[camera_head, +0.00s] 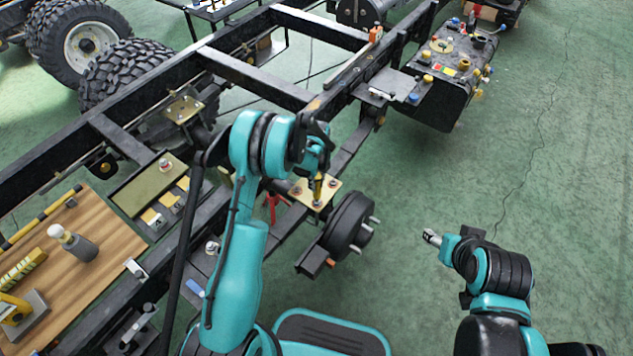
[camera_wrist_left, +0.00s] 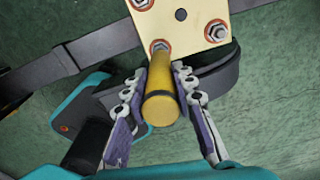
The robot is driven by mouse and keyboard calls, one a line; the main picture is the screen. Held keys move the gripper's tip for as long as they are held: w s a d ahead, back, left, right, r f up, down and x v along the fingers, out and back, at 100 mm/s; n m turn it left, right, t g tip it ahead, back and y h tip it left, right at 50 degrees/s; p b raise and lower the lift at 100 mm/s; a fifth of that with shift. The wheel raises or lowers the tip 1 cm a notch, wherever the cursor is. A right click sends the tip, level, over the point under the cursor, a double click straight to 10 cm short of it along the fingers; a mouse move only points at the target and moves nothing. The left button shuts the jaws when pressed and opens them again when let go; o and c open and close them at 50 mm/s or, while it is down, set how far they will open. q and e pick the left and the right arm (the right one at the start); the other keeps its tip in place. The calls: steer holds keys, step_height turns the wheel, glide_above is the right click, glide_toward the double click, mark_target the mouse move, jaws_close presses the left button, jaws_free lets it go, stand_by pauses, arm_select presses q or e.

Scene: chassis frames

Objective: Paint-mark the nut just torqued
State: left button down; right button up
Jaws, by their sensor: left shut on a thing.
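My left gripper (camera_head: 316,172) is shut on a yellow paint marker (camera_wrist_left: 161,103), which also shows in the head view (camera_head: 318,187). The marker points down at a cream plate (camera_wrist_left: 186,22) on the chassis, also in the head view (camera_head: 325,188). Its far end is by a nut (camera_wrist_left: 158,46) at the plate's near edge; whether it touches is unclear. Other nuts sit at the plate's right corner (camera_wrist_left: 216,31) and upper left (camera_wrist_left: 142,3). Reddish rings surround the nuts. My right gripper (camera_head: 432,238) is apart, over the floor at right; its jaws are unclear.
The black chassis rail (camera_head: 255,75) runs diagonally. A round black hub (camera_head: 350,222) stands right of the plate. A wooden bench top (camera_head: 108,240) with a bottle (camera_head: 75,243) is at left. A dark tank (camera_head: 447,90) is at upper right. Green floor at right is clear.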

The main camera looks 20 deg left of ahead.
arm_select(q)
steer(key=shift+r, duration=0.1)
stand_by(0.6)
steer(key=shift+r+p, duration=0.5)
steer(key=shift+r, duration=0.4)
step_height(320, 180, up, 4)
steer(key=shift+r+p, duration=0.15)
steer(key=shift+p, duration=1.1)
steer(key=shift+r, duration=0.35)
